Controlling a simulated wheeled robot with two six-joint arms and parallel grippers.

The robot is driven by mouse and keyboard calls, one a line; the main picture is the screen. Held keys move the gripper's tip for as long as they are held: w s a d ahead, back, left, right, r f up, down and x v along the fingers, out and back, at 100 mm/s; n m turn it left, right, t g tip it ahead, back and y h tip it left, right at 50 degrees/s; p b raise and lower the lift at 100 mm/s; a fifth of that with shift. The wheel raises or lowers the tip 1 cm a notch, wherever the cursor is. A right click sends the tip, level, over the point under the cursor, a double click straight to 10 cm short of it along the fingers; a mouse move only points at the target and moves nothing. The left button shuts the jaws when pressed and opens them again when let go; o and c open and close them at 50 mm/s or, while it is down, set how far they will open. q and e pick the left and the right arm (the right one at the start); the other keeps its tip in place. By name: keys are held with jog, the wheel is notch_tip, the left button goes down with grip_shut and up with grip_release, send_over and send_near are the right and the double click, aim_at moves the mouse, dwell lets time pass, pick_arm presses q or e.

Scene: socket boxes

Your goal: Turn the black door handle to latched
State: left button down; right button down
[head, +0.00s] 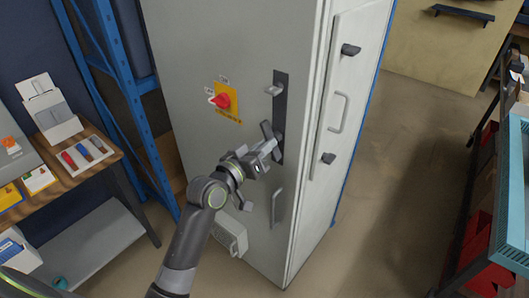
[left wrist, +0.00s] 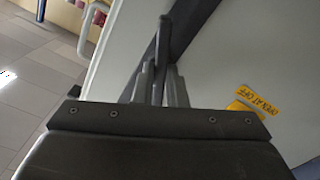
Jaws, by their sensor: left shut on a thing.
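The black door handle (head: 266,129) is on a dark vertical strip (head: 281,100) near the right edge of the grey cabinet's front. It looks tilted, with its upper end leaning left. My left gripper (head: 271,146) is at the handle and shut on it, reaching up from the lower left. In the left wrist view, the two fingers (left wrist: 158,85) close around the handle (left wrist: 164,38), whose end sticks out beyond the fingertips. The fingers hide part of the handle in both views. My right gripper is not in view.
The grey cabinet (head: 225,45) carries a red rotary switch (head: 222,101) on a yellow plate. A silver catch (head: 274,90) is above the handle, and a pull bar (head: 277,207) below. A blue rack and a wooden bench (head: 112,154) stand left. Floor (head: 400,160) right of the cabinet is clear.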

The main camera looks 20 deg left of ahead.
pick_arm(q)
jog(key=m+b, duration=0.3)
jog(key=m, duration=0.2)
jog(key=shift+f, duration=0.1)
dwell(0.4)
jog(key=c, duration=1.5)
grip_release()
jog(key=shift+o, duration=0.2)
jog(key=v, duration=1.7)
jog(key=shift+s+b, duration=0.15)
jog(key=shift+b, duration=0.25)
